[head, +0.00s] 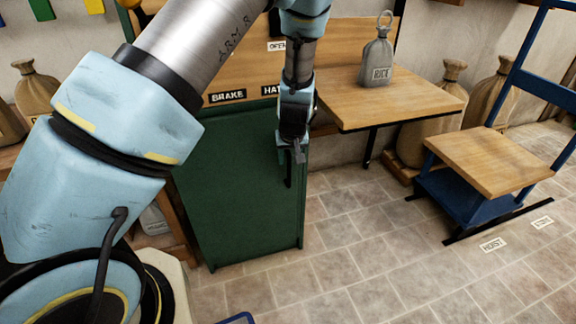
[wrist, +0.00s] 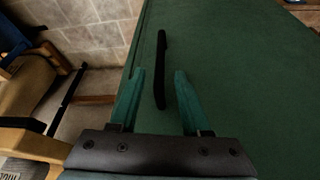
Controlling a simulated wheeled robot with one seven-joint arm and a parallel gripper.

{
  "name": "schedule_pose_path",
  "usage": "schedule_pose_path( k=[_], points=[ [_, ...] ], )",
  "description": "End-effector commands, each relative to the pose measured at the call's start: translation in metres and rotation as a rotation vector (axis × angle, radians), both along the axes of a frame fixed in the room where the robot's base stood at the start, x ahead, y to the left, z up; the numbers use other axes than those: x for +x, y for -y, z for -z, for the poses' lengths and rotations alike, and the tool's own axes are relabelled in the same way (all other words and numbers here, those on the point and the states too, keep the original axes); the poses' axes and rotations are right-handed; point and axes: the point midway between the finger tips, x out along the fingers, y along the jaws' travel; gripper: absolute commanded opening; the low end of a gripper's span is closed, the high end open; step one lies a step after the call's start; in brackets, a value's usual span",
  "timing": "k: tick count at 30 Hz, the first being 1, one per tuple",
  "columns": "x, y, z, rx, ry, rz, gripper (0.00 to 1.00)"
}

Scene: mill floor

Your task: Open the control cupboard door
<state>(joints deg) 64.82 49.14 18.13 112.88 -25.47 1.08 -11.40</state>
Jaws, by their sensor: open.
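The control cupboard (head: 232,190) is a dark green cabinet in the middle of the head view, with its door shut as far as I can see. Its green door (wrist: 235,75) fills much of the wrist view. A black upright bar handle (wrist: 160,70) is on the door near its edge; part of it shows below my gripper in the head view (head: 288,172). My gripper (wrist: 152,95) is open, with its two green fingers on either side of the handle's lower end in the picture. I cannot tell whether either finger touches the handle.
A wooden table (head: 410,103) with a grey sack-shaped weight (head: 376,62) stands right of the cupboard. A blue hoist with a wooden platform (head: 490,160) stands farther right. Sacks (head: 430,128) lean by the wall. Tiled floor before the cupboard is clear.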

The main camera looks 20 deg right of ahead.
Motion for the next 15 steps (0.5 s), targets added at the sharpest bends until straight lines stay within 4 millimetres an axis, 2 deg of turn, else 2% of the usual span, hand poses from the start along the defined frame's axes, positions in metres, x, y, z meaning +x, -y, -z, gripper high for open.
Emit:
schedule_pose_path(
  k=[3,7,15],
  points=[
    [0.008,0.002,0.021,0.002,-0.001,-0.001,0.47],
    [0.014,0.004,0.036,0.002,0.0,-0.001,0.47],
    [0.018,0.006,0.047,0.001,-0.001,0.001,0.47]
  ],
)
